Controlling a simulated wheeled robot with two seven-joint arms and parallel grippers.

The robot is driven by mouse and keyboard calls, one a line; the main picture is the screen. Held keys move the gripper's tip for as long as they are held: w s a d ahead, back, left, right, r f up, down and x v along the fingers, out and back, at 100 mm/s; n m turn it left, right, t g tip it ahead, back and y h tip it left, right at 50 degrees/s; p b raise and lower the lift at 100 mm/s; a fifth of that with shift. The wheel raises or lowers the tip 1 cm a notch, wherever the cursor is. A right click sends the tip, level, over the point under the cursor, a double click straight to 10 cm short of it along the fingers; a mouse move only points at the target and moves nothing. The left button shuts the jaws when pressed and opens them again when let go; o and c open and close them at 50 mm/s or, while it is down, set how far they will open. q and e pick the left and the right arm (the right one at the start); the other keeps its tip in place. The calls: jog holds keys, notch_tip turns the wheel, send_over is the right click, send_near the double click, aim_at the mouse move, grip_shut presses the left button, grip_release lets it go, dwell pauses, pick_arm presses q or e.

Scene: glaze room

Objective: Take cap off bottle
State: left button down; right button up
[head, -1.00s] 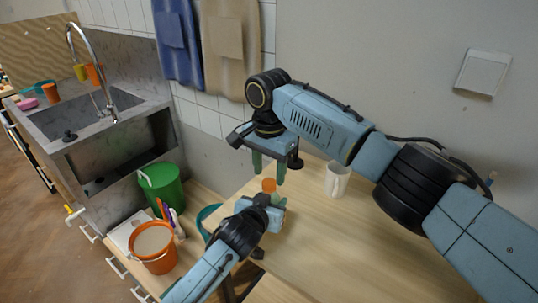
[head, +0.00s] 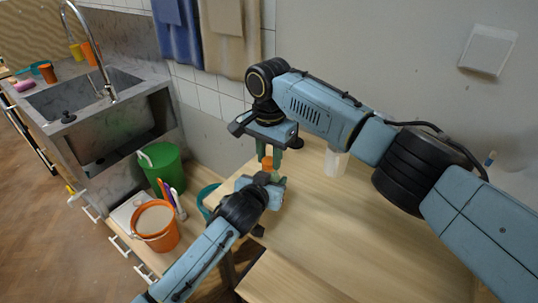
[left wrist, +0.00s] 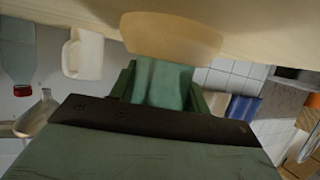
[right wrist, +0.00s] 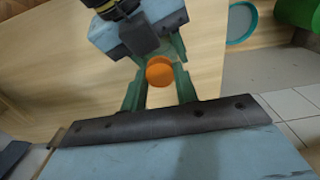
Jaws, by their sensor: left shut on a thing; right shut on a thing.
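The orange cap (head: 267,163) shows at the table's left edge, just above my left gripper. My right gripper (right wrist: 160,84) reaches down from above and is shut on the cap (right wrist: 160,71), one green finger on each side. My left gripper (head: 275,186) comes in low from the left and is shut on the bottle below the cap. The bottle's body is mostly hidden by the left gripper in the head view. In the left wrist view, a rounded tan shape lies beyond the green fingers (left wrist: 164,84); I cannot tell whether it is the bottle.
A white jug (head: 335,163) stands behind on the wooden table (head: 350,225). A red-capped bottle (left wrist: 18,62) shows in the left wrist view. An orange bucket (head: 155,226) and a green bin (head: 160,168) stand at left below the sink. The table's front is clear.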

jog(key=n, duration=0.5)
jog(key=shift+n, duration=0.3)
jog(key=n, duration=0.4)
jog(key=o, duration=1.1)
